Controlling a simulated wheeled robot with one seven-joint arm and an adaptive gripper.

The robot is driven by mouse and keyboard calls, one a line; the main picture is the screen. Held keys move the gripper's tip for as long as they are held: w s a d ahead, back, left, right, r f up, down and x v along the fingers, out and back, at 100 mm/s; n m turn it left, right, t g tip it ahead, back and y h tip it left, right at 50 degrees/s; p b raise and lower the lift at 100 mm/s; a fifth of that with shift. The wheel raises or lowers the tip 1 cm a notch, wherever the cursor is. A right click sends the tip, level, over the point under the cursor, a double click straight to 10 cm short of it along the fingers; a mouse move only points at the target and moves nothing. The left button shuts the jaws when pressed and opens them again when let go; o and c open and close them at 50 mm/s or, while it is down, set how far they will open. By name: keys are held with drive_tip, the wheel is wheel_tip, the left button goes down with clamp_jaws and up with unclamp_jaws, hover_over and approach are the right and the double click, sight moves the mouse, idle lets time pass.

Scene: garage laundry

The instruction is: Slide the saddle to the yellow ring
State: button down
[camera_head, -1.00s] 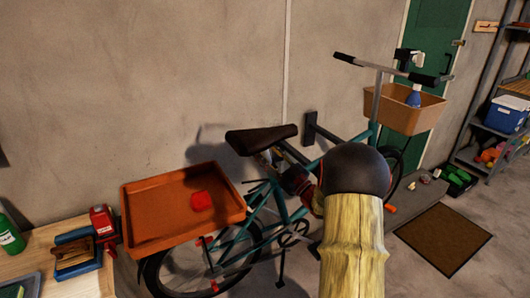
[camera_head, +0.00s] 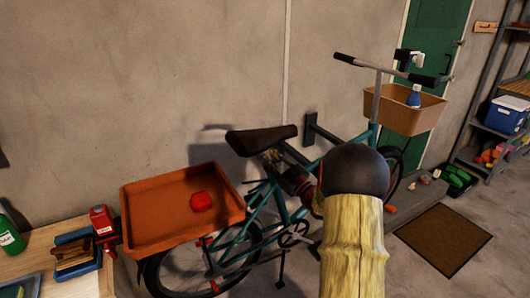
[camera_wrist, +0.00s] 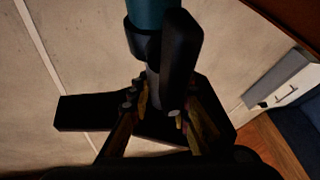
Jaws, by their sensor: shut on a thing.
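The black saddle (camera_head: 262,138) sits on the teal bicycle beside the wall, its nose toward the handlebar. My gripper (camera_head: 271,158) is just beneath the saddle, partly hidden by it and by my arm. The exact contact is too dark to see. The teal frame tube (camera_wrist: 142,12) and a black collar with a lever (camera_wrist: 182,60) show above the fingers. I cannot make out the yellow ring.
An orange tray (camera_head: 180,238) with a red object (camera_head: 201,201) is over the rear wheel. A wall bracket (camera_head: 310,128) is just right of the saddle. A tan basket (camera_head: 405,118) hangs at the handlebar. A workbench (camera_head: 40,255) stands at left.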

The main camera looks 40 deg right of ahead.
sight(258, 132)
drive_tip(key=r+p, duration=0.1)
drive_tip(key=r, duration=0.1)
drive_tip(key=a+r+p, duration=0.1)
drive_tip(key=r, duration=0.2)
drive_tip(key=a+r+p, duration=0.1)
drive_tip(key=r, duration=0.2)
drive_tip(key=shift+w+r, duration=0.1)
drive_tip(key=shift+w, duration=0.15)
drive_tip(key=c, duration=1.6)
unclamp_jaws()
drive_tip(key=shift+f, duration=0.2)
drive_tip(key=shift+c, duration=0.2)
drive_tip(key=shift+s+f, duration=0.1)
drive_tip(key=v, duration=1.1)
drive_tip(key=shift+s, duration=0.35)
